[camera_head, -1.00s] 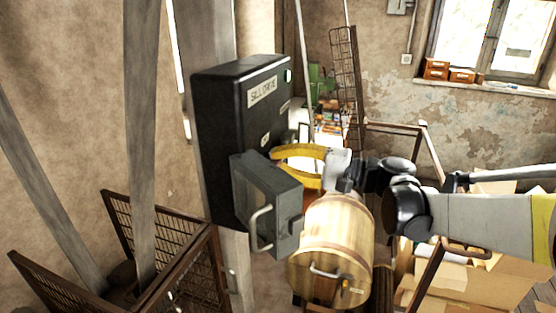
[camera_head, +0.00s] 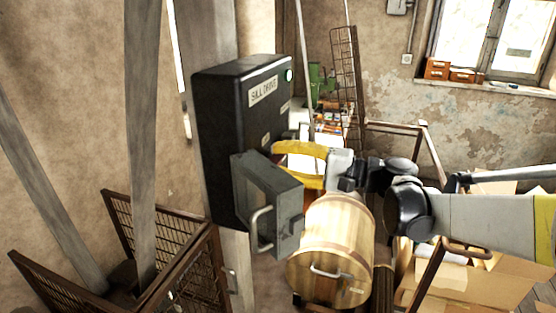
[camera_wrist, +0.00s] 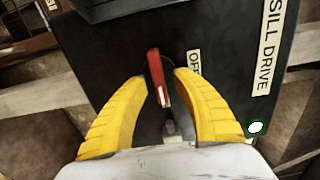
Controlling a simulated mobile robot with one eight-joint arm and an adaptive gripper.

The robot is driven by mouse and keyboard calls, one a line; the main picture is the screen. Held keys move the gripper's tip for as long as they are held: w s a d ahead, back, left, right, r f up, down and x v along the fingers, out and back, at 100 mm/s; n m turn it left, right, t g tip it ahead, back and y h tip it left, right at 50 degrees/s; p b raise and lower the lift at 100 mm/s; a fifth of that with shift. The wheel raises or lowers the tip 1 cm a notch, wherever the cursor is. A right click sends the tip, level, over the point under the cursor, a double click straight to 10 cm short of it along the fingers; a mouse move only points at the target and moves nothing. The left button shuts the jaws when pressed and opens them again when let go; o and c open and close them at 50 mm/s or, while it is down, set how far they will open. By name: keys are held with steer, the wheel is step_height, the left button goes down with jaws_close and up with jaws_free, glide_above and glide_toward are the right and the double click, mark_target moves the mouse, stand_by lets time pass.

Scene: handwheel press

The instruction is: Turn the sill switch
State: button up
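The sill drive box (camera_head: 228,110) is a black cabinet on a post, with a "SILL DRIVE" label. Its switch, a red lever (camera_wrist: 158,76), shows in the wrist view on the black face beside a partly hidden "OF…" label. My gripper (camera_wrist: 161,80) has two yellow curved fingers. They are open on either side of the lever, with a gap to it visible on both sides. In the head view my gripper (camera_head: 290,160) is at the right side of the box, and the lever is hidden there.
A lit indicator (camera_head: 289,75) is on the box's upper right. Mesh panels (camera_head: 180,260) stand at lower left, cartons (camera_head: 470,280) at lower right.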

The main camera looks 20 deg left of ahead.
steer(key=d, duration=1.1)
steer(key=shift+s+d, duration=0.3)
steer(key=shift+s, duration=0.15)
steer(key=s+d+f+m+t+h+b, duration=0.1)
steer(key=s+d+f+t+h+b, duration=0.15)
steer(key=s+f+h, duration=0.35)
steer(key=s+d+f+n+t+h+b, duration=0.1)
steer(key=s+d+f+h+b, duration=0.2)
steer(key=s+d+f+h, duration=0.3)
steer(key=s+d+f+n+t+h+b, duration=0.1)
steer(key=s+d+f+h, duration=0.5)
steer(key=d+f, duration=0.6)
steer(key=shift+s+d+f+t+b, duration=0.2)
steer(key=shift+s+d+t+b, duration=0.55)
steer(key=shift+s+d+b, duration=0.3)
steer(key=shift+a, duration=0.1)
stand_by(0.7)
